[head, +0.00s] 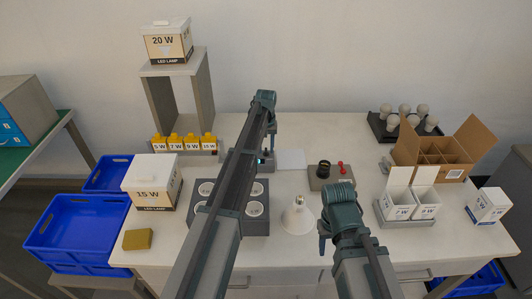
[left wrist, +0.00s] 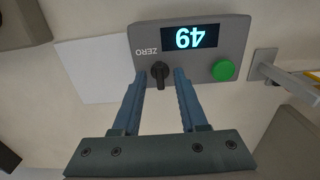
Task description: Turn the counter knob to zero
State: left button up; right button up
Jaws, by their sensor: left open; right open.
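The counter (left wrist: 192,58) is a grey box with a lit display, a green button (left wrist: 223,70) and a small black knob (left wrist: 160,73) beside the word ZERO. The display appears upside down and seems to read 49. My left gripper (left wrist: 160,76) is open, with one fingertip on each side of the knob; I cannot tell whether they touch it. In the head view the counter (head: 262,161) is mostly hidden by my left arm and gripper (head: 268,149). My right gripper (head: 323,245) is open and empty over the front of the table, right of a white bulb.
A white bulb (head: 298,217) stands near the front. A socket block (head: 230,222) lies under my left arm. A grey box with a black dial and red parts (head: 318,184) is right of the counter. A white sheet (head: 291,159) lies beside the counter. Lamp boxes (head: 408,205) stand right.

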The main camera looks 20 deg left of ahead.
pick_arm(q)
grip_shut()
jog(key=shift+m, duration=0.3)
dwell(0.3)
jog(key=m, duration=0.3)
jog(key=shift+m, duration=0.3)
jog(key=m, duration=0.4)
jog(key=shift+m, duration=0.3)
jog(key=m, duration=0.4)
jog(key=shift+m, duration=2.5)
